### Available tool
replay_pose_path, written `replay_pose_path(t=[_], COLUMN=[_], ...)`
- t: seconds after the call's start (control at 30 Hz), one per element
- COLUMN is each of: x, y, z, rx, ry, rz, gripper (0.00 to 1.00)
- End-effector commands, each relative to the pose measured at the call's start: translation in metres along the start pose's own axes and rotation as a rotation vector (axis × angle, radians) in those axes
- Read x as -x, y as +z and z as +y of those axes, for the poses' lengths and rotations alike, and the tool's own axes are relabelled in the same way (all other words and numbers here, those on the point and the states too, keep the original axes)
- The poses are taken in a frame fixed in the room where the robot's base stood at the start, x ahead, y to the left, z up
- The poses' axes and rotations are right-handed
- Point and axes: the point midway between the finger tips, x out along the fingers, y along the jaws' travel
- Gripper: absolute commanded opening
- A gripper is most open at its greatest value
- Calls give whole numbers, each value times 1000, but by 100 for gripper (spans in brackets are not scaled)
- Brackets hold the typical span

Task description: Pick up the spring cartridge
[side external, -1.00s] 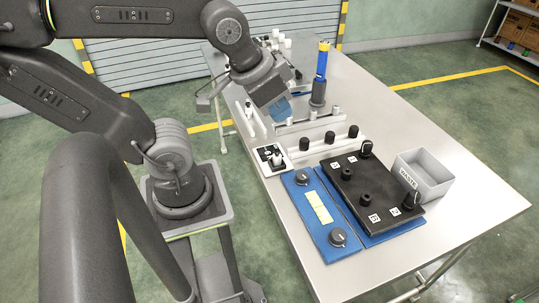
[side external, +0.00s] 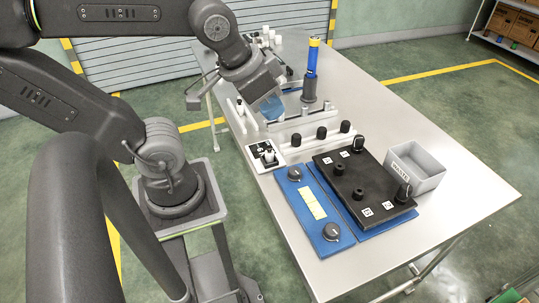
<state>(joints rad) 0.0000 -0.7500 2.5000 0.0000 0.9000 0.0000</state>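I cannot tell for sure which thing is the spring cartridge. A blue cylinder with a yellow top (side external: 312,62) stands upright in a dark grey holder (side external: 312,97) toward the back of the table. A small black-and-white part (side external: 268,154) sits on a white-edged plate near the left table edge. My gripper (side external: 268,106) is over the left back part of the table, left of the blue cylinder and apart from it. The gripper body hides its fingertips, so I cannot see whether it is open or holds anything.
A black plate (side external: 355,178) with knobs lies on a blue base. Beside it is a blue panel (side external: 312,205) with two black knobs. A grey labelled bin (side external: 428,173) stands to the right. A rail with several black-topped pegs (side external: 321,133) crosses mid-table.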

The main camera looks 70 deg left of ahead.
Motion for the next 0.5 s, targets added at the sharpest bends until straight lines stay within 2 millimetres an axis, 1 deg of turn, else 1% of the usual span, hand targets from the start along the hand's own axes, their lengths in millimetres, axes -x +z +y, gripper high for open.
replay_pose_path(t=[0.03, 0.07, 0.37, 0.4, 0.5], x=[0, 0, 0, 0, 0], y=[0, 0, 0, 0, 0], z=[0, 0, 0, 0, 0], rx=[0, 0, 0, 0, 0], ry=[0, 0, 0, 0, 0], rz=[0, 0, 0, 0, 0], gripper=[19, 22, 51, 53, 53])
